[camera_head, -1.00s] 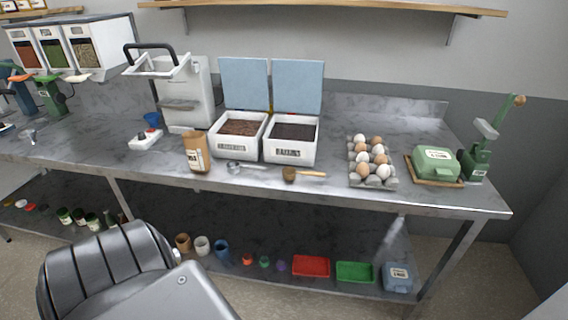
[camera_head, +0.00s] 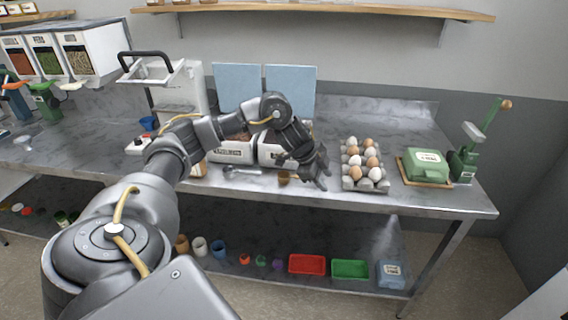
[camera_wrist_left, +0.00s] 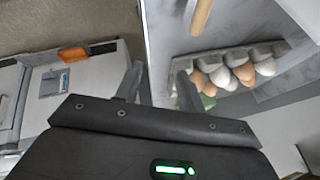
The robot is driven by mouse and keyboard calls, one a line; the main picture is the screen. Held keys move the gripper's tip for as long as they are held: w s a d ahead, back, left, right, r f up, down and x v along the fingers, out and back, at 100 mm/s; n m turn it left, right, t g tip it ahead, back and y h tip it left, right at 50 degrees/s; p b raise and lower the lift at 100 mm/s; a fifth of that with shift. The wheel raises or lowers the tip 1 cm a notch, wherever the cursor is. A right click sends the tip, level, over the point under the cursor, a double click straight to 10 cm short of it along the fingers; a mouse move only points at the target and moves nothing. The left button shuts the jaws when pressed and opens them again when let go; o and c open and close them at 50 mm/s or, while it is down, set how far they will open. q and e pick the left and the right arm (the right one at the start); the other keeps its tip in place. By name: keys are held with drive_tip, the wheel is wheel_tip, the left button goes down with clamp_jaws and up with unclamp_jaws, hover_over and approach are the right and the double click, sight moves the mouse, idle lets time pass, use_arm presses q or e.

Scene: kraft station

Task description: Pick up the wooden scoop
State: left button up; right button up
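The wooden scoop (camera_head: 284,178) lies on the bench near its front edge. In the head view its brown bowl shows and my left gripper hides its handle. In the left wrist view a piece of its tan handle (camera_wrist_left: 201,16) shows at the top edge. My left gripper (camera_head: 305,174) is over the bench at the scoop's handle, in front of the white bins. In the left wrist view the two fingers of the gripper (camera_wrist_left: 158,82) stand apart with nothing between them. I cannot tell its exact height above the handle. My right gripper is not in view.
An egg carton (camera_head: 350,184) stands close to the right of my left gripper. A metal scoop (camera_head: 240,170) lies to the left, and two white bins (camera_head: 232,153) with raised blue lids stand behind. A green box (camera_head: 427,168) and a green press (camera_head: 463,165) stand further right.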

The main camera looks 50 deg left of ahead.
sight(283, 177)
use_arm(q)
drive_tip(key=s+a+r+n+g, duration=0.1)
drive_tip(key=s+a+r+n, duration=0.25)
drive_tip(key=a+r, duration=0.4)
drive_tip(key=shift+m+y, duration=0.35)
drive_tip(key=shift+y, duration=0.05)
drive_tip(key=f, duration=0.2)
drive_tip(key=w+f, duration=0.1)
drive_tip(key=f, duration=0.1)
drive_tip(key=w+f, duration=0.1)
drive_tip(key=f, duration=0.1)
drive_tip(key=shift+w+a+f, duration=0.15)
drive_tip(key=shift+a+f, duration=0.15)
drive_tip(key=shift+a, duration=0.05)
drive_tip(key=shift+w+f, duration=0.15)
drive_tip(key=shift+f, duration=0.25)
drive_tip(key=x, duration=0.3)
drive_tip(key=p+x, duration=0.1)
drive_tip(key=shift+w+a+f, duration=0.1)
drive_tip(key=shift+a+f, duration=0.1)
drive_tip(key=shift+f, duration=0.05)
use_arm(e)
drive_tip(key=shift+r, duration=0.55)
use_arm(q)
drive_tip(key=c, duration=0.7)
clamp_jaws()
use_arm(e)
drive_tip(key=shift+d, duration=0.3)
